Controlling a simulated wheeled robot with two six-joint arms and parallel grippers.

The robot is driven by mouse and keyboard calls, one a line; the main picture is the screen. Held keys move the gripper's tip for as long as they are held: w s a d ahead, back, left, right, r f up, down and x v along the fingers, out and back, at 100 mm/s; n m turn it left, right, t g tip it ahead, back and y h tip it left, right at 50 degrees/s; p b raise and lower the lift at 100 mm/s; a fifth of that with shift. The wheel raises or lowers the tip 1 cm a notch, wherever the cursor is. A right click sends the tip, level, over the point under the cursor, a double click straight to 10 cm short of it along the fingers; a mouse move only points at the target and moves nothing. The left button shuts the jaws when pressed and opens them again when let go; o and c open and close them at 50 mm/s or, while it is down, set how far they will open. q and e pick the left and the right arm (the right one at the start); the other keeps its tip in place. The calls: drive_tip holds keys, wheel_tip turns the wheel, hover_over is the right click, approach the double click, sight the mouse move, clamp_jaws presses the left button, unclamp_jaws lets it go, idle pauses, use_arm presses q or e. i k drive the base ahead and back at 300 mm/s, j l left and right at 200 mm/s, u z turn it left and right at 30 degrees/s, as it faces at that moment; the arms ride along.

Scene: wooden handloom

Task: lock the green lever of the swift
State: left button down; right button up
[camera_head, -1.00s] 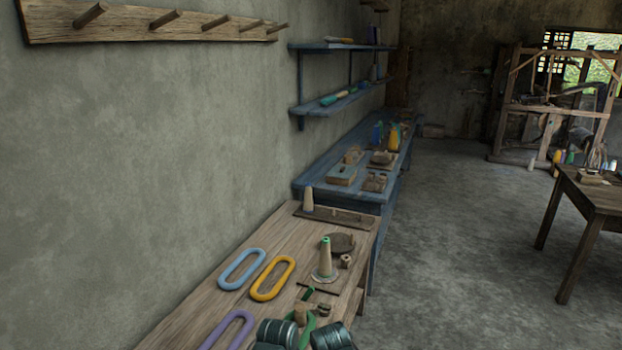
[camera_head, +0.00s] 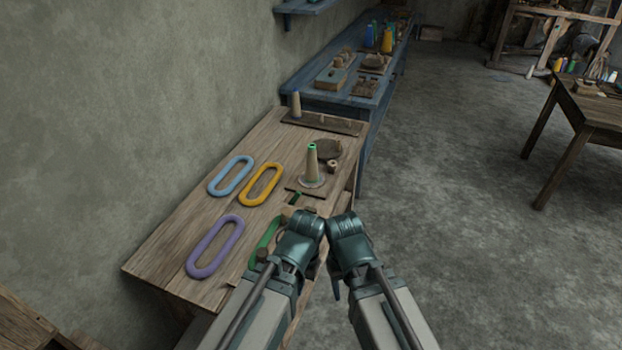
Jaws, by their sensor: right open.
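A small green piece (camera_head: 296,199), which looks like the green lever, shows at the right part of the wooden table, beside a small wooden block (camera_head: 288,211). The rest of the swift is hidden behind my left arm, so I cannot tell the lever's position. My right gripper (camera_head: 336,282) hangs by the table's right edge, mostly hidden by its own wrist; it is open, apart from the green piece. My left arm's wrist (camera_head: 302,225) is just in front of the green piece; its fingers are hidden.
Blue (camera_head: 231,176), yellow (camera_head: 261,184) and purple (camera_head: 215,246) loops lie on the table (camera_head: 170,253); a green loop (camera_head: 264,245) is partly covered by my left arm. A cone (camera_head: 312,165) with a green top stands behind.

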sight(297, 193)
drive_tip(key=i+l+z, duration=0.15)
drive_tip(key=i+z, duration=0.25)
drive_tip(key=i+l+z, duration=0.1)
drive_tip(key=z, duration=0.3)
drive_tip(key=i, duration=0.1)
